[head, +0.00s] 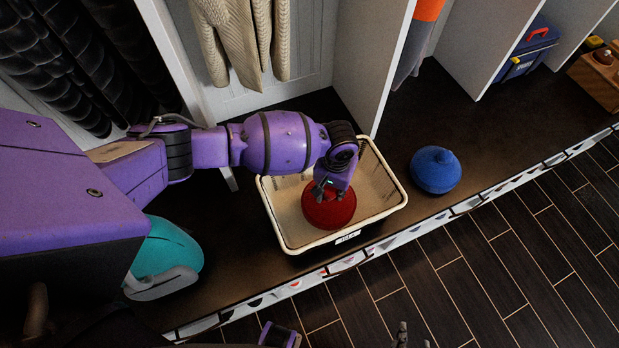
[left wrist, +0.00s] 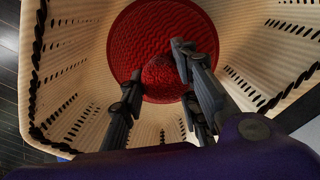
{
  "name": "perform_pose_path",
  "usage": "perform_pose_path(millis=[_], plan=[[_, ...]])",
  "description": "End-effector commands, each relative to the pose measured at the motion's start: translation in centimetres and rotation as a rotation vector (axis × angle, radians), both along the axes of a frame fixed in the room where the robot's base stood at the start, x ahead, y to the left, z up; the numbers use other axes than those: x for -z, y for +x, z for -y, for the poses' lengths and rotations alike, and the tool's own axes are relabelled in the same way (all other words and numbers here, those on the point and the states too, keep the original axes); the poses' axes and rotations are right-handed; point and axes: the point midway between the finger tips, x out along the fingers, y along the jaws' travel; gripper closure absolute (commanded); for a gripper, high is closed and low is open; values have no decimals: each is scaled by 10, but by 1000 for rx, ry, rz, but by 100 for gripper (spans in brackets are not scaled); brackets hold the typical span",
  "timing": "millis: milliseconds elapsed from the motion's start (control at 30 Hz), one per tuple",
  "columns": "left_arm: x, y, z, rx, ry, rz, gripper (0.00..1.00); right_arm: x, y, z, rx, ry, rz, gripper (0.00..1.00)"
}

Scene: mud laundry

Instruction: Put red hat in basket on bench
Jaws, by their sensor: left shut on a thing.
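The red hat (head: 329,209) is a round knitted hat inside the cream basket (head: 384,212), which stands on the dark bench (head: 318,112). My left gripper (head: 329,190) reaches down into the basket and is shut on the top of the hat. In the left wrist view the fingers (left wrist: 160,85) pinch the hat (left wrist: 158,30), with the basket's slotted walls (left wrist: 70,75) around it. I cannot tell whether the hat touches the basket floor. My right gripper (head: 400,338) seems to show only as small dark tips at the bottom edge; its opening is unclear.
A blue hat (head: 436,170) lies on the bench right of the basket. A teal and grey object (head: 168,255) is at the left. White dividers (head: 378,65) stand behind the basket. A blue toolbox (head: 527,52) and wooden box (head: 597,78) are further right.

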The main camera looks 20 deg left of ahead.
Motion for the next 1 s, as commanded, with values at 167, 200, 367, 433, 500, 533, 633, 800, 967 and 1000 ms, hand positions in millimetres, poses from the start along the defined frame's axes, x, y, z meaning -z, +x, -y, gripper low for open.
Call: perform_pose_path(millis=[167,200,367,433,500,533,633,800,967,1000], plan=[[1,3,1,0,-1,4,65,0,0,0,0,0,1,60],[1,3,1,0,-1,4,60,0,0,0,-1,-1,2,60],[1,3,1,1,-1,4,52,0,1,0,-1,-1,3,60],[1,3,1,1,-1,4,52,0,1,0,-1,-1,3,60],[1,3,1,1,-1,4,52,0,1,1,-1,-1,3,60],[1,3,1,1,-1,4,52,-1,1,1,-1,-1,3,60],[-3,3,1,2,0,6,52,-1,1,1,-1,0,5,60],[-29,4,1,2,-2,8,52,-9,6,1,0,0,16,60],[-65,4,1,1,-2,10,52,-18,12,1,2,2,31,60],[-74,4,1,2,-3,10,52,-20,13,1,3,3,33,60]])
